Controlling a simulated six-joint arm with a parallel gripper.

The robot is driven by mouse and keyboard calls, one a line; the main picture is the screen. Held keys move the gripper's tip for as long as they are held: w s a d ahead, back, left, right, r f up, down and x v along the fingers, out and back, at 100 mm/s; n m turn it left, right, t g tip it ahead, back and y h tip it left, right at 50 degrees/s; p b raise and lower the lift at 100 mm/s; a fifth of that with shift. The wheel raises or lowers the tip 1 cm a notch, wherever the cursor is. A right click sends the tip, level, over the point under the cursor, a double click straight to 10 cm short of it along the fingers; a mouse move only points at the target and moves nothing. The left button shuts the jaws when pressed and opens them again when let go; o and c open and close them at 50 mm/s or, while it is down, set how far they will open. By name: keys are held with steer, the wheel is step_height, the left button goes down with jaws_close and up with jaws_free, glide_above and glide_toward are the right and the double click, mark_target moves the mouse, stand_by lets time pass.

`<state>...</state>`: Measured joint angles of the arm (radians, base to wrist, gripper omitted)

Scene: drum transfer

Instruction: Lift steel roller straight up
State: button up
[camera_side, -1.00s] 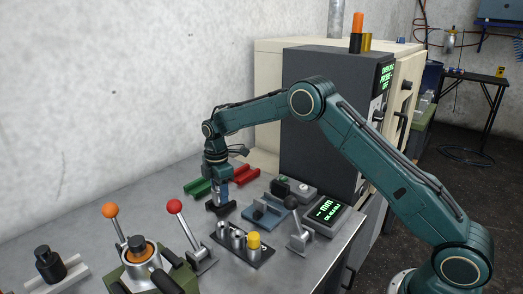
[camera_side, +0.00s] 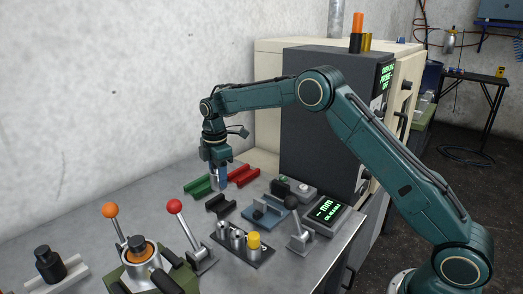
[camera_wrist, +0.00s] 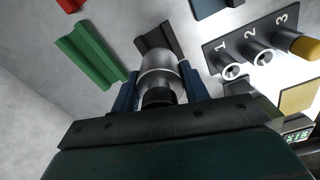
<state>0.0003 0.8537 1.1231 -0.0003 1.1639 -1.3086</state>
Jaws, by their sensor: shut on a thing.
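My gripper (camera_side: 217,177) is shut on the steel roller (camera_wrist: 158,72) and holds it in the air above the table. In the wrist view the roller is a shiny silver cylinder with a dark lower end, between two blue fingers. In the side view only part of the roller shows between the fingers. The black V-shaped cradle (camera_side: 220,205) stands empty on the table below the gripper. It also shows in the wrist view (camera_wrist: 157,38), beyond the roller.
A green cradle (camera_side: 200,187) and a red cradle (camera_side: 243,174) stand behind the black one. A numbered rack (camera_side: 226,240), a blue fixture (camera_side: 263,212) and several levers, such as the red-knobbed one (camera_side: 175,207), stand nearby. A grey cabinet (camera_side: 310,120) rises at the back right.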

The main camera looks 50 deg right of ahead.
step_height(320, 180, up, 14)
steer(key=shift+r, duration=0.15)
stand_by(0.3)
stand_by(0.6)
